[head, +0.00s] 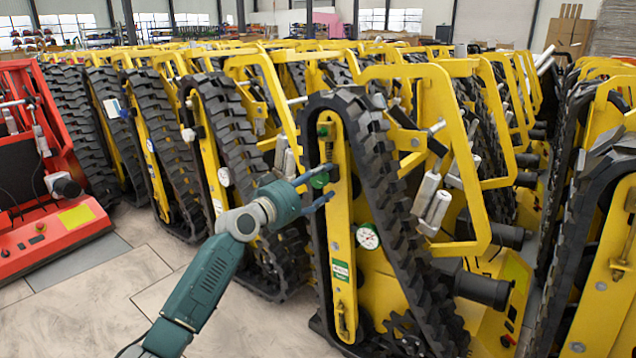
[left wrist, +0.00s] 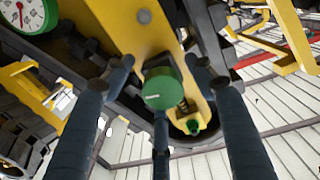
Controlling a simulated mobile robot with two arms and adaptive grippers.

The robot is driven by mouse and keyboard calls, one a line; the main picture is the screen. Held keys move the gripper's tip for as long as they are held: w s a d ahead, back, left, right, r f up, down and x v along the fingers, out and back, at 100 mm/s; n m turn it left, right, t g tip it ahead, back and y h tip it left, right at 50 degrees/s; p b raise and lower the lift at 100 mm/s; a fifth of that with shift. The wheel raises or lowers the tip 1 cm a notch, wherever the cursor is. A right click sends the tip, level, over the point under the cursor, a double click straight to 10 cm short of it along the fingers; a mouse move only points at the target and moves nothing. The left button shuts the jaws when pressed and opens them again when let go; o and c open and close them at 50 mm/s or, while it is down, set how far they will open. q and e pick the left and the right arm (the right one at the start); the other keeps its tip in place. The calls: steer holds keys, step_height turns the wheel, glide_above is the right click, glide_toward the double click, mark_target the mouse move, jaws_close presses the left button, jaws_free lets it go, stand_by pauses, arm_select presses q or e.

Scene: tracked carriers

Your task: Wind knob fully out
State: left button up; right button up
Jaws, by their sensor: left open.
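The green knob (head: 320,180) sits on the yellow upright plate (head: 339,230) of the nearest tracked carrier. In the left wrist view the knob (left wrist: 164,92) shows its round green face between my fingers, on a dark stem block. My left gripper (head: 316,190) is open with its blue fingers spread around the knob. In the wrist view the fingers appear apart from it; contact cannot be told. A smaller green cap (left wrist: 193,126) sits farther along the same plate. My right gripper is not in view.
A round dial gauge (head: 367,236) sits to the right of the plate. A black rubber track (head: 390,190) runs close around it. More yellow carriers stand tightly behind and at right. A red machine (head: 50,240) stands at left; the floor (head: 110,290) in front is clear.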

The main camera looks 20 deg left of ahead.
arm_select(q)
steer(key=shift+s, duration=0.1)
steer(key=v, duration=1.2)
